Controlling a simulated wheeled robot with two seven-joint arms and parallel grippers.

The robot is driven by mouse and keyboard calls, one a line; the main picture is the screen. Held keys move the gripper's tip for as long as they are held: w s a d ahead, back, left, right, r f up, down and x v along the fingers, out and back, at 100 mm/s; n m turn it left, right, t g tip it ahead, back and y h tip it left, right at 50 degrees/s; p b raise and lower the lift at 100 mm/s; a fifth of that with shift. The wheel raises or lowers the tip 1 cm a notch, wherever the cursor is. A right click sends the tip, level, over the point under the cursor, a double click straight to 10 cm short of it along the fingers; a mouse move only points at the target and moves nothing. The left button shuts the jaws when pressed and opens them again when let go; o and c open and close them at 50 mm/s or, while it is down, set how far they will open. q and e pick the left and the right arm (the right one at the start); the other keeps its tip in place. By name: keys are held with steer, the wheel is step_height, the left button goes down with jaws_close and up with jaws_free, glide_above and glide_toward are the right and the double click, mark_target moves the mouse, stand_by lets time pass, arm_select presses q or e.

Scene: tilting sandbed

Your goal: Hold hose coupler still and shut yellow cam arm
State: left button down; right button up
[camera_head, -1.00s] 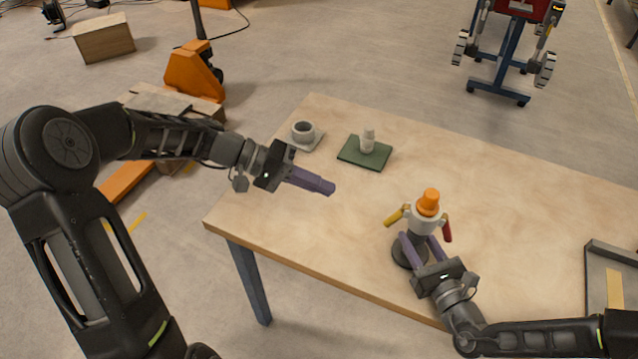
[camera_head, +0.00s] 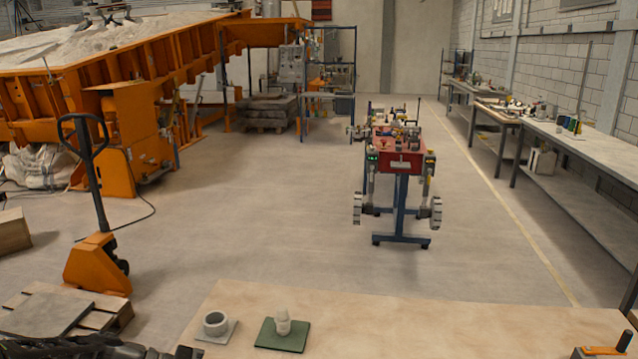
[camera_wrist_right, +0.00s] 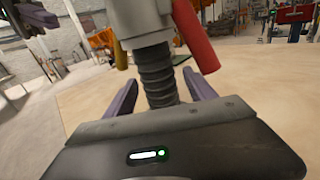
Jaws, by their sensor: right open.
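In the right wrist view the grey hose coupler (camera_wrist_right: 143,22) stands on a black ribbed hose (camera_wrist_right: 158,75); its top is cut off. The yellow cam arm (camera_wrist_right: 119,55) hangs at its left side and the red cam arm (camera_wrist_right: 195,38) slants outward at its right. My right gripper (camera_wrist_right: 160,93) is open, with one purple finger on each side of the ribbed hose, below the coupler. I cannot tell whether the fingers touch it.
On the wooden table (camera_head: 400,325) stand a grey ring-shaped cup (camera_head: 215,323) on a pale pad and a white piece (camera_head: 283,321) on a green mat (camera_head: 282,341). Beyond are an orange pallet jack (camera_head: 97,265) and a red cart (camera_head: 398,148). The table's middle looks clear.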

steer(key=shift+s+d, duration=0.1)
steer(key=v, duration=1.1)
steer(key=shift+s+d, duration=0.25)
steer(key=shift+s, duration=0.05)
steer(key=shift+a, duration=0.1)
